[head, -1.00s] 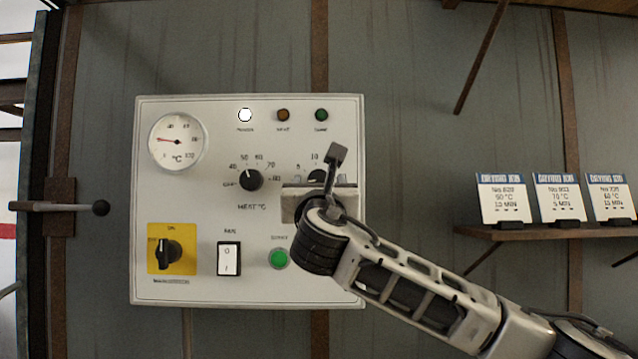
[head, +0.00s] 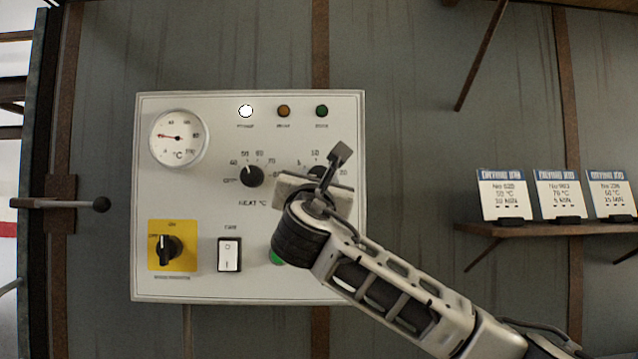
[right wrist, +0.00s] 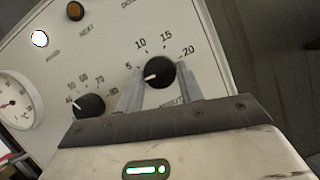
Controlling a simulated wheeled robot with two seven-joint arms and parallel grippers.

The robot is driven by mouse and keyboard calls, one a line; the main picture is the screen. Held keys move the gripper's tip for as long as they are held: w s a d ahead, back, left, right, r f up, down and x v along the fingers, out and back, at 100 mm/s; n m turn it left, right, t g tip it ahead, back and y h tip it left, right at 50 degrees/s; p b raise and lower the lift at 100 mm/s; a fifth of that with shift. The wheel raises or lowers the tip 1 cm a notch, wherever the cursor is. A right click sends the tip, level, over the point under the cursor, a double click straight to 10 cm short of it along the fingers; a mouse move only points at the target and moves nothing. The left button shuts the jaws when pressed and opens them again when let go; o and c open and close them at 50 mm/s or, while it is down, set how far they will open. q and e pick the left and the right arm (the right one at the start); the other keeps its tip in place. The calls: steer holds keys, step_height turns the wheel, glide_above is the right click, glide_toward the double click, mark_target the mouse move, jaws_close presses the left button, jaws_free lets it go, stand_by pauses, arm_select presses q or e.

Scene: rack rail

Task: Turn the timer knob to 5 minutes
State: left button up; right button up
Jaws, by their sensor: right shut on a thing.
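The timer knob (right wrist: 160,73) is black and round with a white pointer line, on a scale marked 5, 10, 15 and 20. My right gripper (right wrist: 158,88) is shut on the knob, one finger on each side. In the head view the gripper (head: 317,180) is tilted and hides most of the timer knob (head: 318,171). My left gripper is not in view.
The white panel (head: 210,280) also carries a heat knob (head: 251,176), a temperature gauge (head: 178,138), a rate rocker switch (head: 229,254), a yellow-backed rotary switch (head: 168,247) and a green button (head: 276,257), partly hidden by my arm. A lit white lamp (head: 245,111) is above. Cards (head: 503,196) stand on a shelf at right.

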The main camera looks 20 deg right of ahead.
steer(key=m+g+h, duration=0.1)
steer(key=m, duration=0.1)
steer(key=m+g+h, duration=0.1)
steer(key=m, duration=0.4)
steer(key=shift+a+r+m+g+h+p, duration=0.1)
steer(key=shift+a+m+g+h+p, duration=0.1)
steer(key=shift+m+g+h+p, duration=0.2)
steer(key=shift+m, duration=0.3)
steer(key=o, duration=1)
